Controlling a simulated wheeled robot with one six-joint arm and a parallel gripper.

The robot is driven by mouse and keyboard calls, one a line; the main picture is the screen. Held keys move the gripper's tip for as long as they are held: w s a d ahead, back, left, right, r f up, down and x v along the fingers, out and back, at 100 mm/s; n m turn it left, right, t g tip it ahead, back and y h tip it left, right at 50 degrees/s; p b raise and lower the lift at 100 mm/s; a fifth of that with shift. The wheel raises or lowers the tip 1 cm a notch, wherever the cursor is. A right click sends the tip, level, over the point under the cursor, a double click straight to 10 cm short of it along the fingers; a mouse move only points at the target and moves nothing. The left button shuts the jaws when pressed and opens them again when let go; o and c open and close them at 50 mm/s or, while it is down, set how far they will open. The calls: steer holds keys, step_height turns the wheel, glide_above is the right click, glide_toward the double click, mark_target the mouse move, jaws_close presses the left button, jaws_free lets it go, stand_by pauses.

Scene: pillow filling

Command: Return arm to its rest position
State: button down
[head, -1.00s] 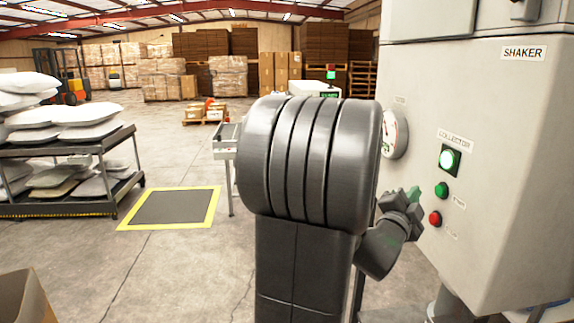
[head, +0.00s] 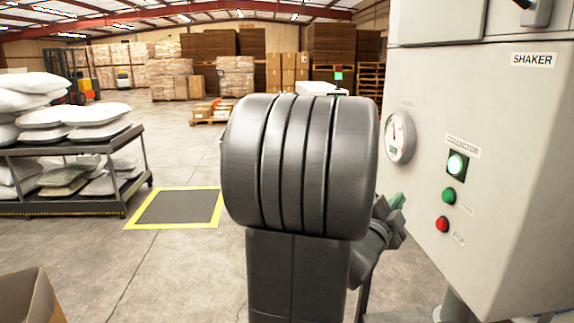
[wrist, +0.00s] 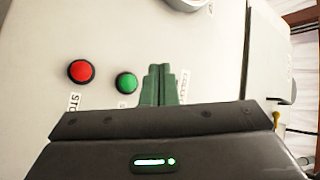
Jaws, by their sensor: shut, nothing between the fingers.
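My gripper (head: 393,204) is partly hidden behind my dark arm in the head view, its fingertips pointing toward the grey collector cabinet (head: 515,170). In the wrist view, the green fingers of my gripper (wrist: 160,80) are together and hold nothing. The green button (head: 448,196) and red button (head: 442,224) on the panel are apart from the fingertips. The wrist view also shows the green button (wrist: 126,82) and red button (wrist: 81,71) left of the fingers.
A round gauge (head: 399,138) is on the cabinet's side. A rack (head: 80,207) with white pillows stands at left, beside a yellow-edged floor mat (head: 178,208). An open cardboard box (head: 30,298) is at bottom left. Floor between mat and box is clear.

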steer(key=d+b, duration=0.4)
steer(key=d, duration=0.1)
steer(key=shift+w+d+f, duration=0.2)
steer(key=shift+w+d, duration=0.05)
steer(key=r+p, duration=0.1)
steer(key=p, duration=0.2)
steer(key=shift+d, duration=0.15)
stand_by(0.3)
steer(key=shift+d+p, duration=0.1)
steer(key=shift+p, duration=0.8)
